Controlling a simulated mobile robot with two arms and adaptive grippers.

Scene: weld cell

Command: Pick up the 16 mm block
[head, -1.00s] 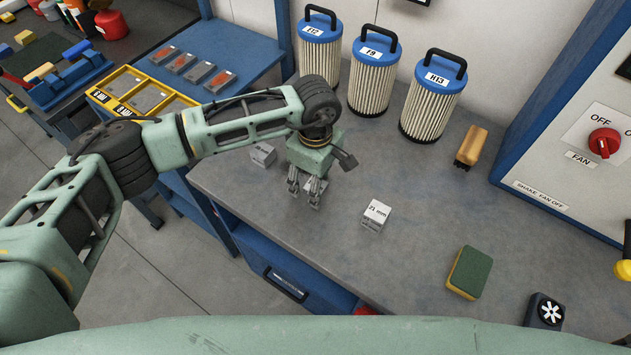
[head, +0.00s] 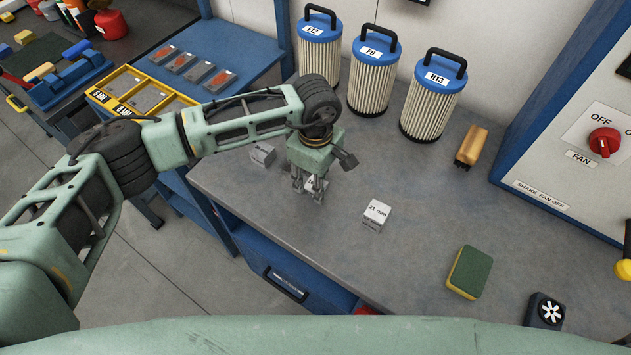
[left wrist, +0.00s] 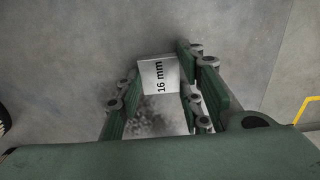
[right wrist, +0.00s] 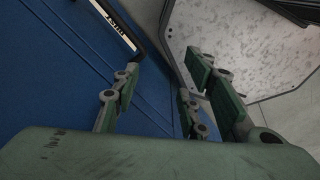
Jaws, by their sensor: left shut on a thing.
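The 16 mm block (left wrist: 158,76) is a small grey metal cube with its label facing up in the left wrist view. My left gripper (head: 311,188) is low over the grey bench and shut on the block, with a finger at each side of it. In the head view the fingers hide most of the block, and only a bit of its pale face shows. Whether it still touches the bench, I cannot tell. My right gripper (right wrist: 160,95) shows only in its own wrist view, open and empty, in front of blue panels.
A 21 mm block (head: 376,214) stands right of my left gripper, and another grey block (head: 263,154) stands to its left. Filter cartridges (head: 371,75) line the back. A brush (head: 471,147) and a sponge (head: 469,272) lie to the right.

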